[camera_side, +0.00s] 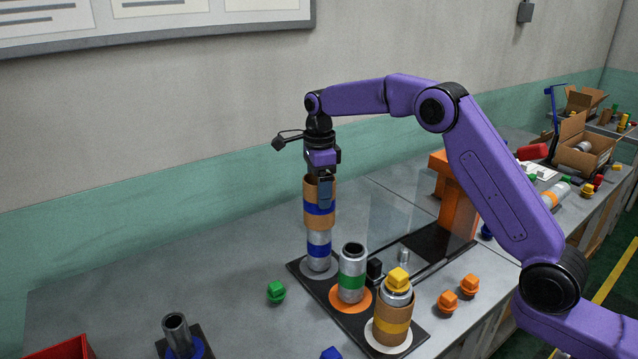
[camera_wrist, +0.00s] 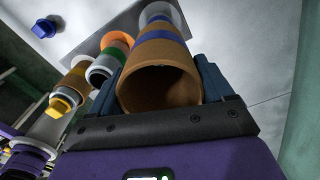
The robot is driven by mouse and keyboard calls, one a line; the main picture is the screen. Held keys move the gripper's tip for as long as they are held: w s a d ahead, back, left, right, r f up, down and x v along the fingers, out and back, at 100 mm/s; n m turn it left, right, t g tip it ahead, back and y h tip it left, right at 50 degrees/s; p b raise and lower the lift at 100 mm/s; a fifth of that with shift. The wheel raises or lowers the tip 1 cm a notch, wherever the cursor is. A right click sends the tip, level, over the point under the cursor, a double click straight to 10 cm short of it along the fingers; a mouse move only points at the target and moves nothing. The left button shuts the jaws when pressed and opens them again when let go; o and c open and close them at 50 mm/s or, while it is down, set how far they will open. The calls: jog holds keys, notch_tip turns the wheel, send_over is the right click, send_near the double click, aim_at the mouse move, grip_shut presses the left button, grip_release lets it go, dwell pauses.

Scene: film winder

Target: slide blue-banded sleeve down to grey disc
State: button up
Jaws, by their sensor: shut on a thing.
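The blue-banded sleeve (camera_side: 313,220) is a brown cardboard tube with a blue band. My gripper (camera_side: 325,193) is shut on its upper part and holds it upright. The wrist view shows the open top of the sleeve (camera_wrist: 160,88) between the two fingers. Directly below is a silver cylinder with a blue band (camera_side: 319,250), standing on the grey disc (camera_side: 319,271). The sleeve's lower edge meets the cylinder's top; I cannot tell how far it overlaps. The cylinder's lower part is bare, and the sleeve is well above the disc.
A green-banded silver cylinder (camera_side: 352,277) stands on an orange disc (camera_side: 337,300) beside it. A yellow-banded sleeve (camera_side: 391,330) surrounds a cylinder with a yellow cap (camera_side: 398,279) on a white disc. A green cap (camera_side: 276,291) and orange caps (camera_side: 448,300) lie nearby.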

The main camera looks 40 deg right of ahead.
jog(key=shift+f, duration=3.9)
jog(key=o, duration=0.9)
jog(key=shift+r, duration=3.5)
